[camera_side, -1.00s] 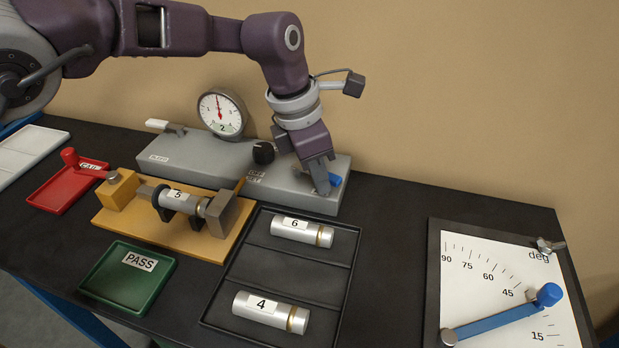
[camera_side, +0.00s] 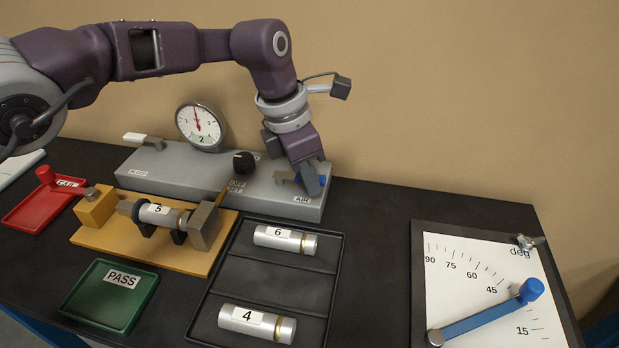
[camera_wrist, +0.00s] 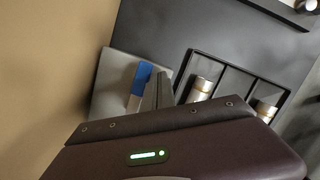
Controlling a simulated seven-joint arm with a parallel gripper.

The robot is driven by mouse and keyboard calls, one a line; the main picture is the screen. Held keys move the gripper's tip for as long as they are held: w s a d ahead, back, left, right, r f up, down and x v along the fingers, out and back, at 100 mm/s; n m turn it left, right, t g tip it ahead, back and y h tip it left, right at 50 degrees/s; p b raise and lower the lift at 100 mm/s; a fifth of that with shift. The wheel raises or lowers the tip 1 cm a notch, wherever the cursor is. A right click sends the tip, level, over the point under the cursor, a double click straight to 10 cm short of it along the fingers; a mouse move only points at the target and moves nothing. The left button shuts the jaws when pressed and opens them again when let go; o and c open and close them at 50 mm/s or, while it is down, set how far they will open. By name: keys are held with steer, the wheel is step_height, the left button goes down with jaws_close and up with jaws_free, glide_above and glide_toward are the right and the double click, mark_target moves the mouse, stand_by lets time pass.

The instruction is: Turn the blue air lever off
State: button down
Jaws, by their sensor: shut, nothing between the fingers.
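The blue air lever (camera_side: 322,181) sits at the right end of the long grey fixture (camera_side: 265,205), behind an AIR label. My gripper (camera_side: 314,193) is down at the lever, its fingers together and empty. In the wrist view the blue handle (camera_wrist: 142,78) lies close along the left side of my shut fingers (camera_wrist: 160,88). I cannot tell for sure whether they touch.
A dial gauge (camera_side: 200,126), a black knob (camera_side: 243,163) and a white-handled lever (camera_side: 142,139) are on the same fixture. A yellow stand (camera_side: 150,245) holds cylinder 5. A black tray (camera_side: 275,278) with cylinders 6 and 4 lies in front. An angle board (camera_side: 480,280) is at right.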

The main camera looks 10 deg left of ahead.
steer(key=s, duration=0.3)
steer(key=shift+s, duration=0.25)
step_height(320, 180, up, 9)
steer(key=s, duration=0.3)
steer(key=s+a+r+m+t, duration=0.1)
steer(key=s+a+r+m, duration=0.25)
steer(key=a, duration=0.35)
steer(key=s+a+r+m, duration=0.3)
steer(key=a+m, duration=0.1)
steer(key=a, duration=0.4)
steer(key=s+a+r+m+t, duration=0.1)
steer(key=s+a+r+m, duration=0.25)
steer(key=a, duration=0.35)
steer(key=s+a+f+m+t+y, duration=0.1)
steer(key=s+a+f+m, duration=0.2)
steer(key=s+m, duration=0.3)
steer(key=s+a+f+m+t+y, duration=0.1)
steer(key=s+a+f+m, duration=0.3)
steer(key=s, duration=0.5)
steer(key=a+m, duration=0.2)
steer(key=m, duration=0.1)
steer(key=shift+s+f+m, duration=0.2)
steer(key=shift+f+m, duration=0.05)
steer(key=shift+m, duration=0.05)
steer(key=shift+a, duration=0.1)
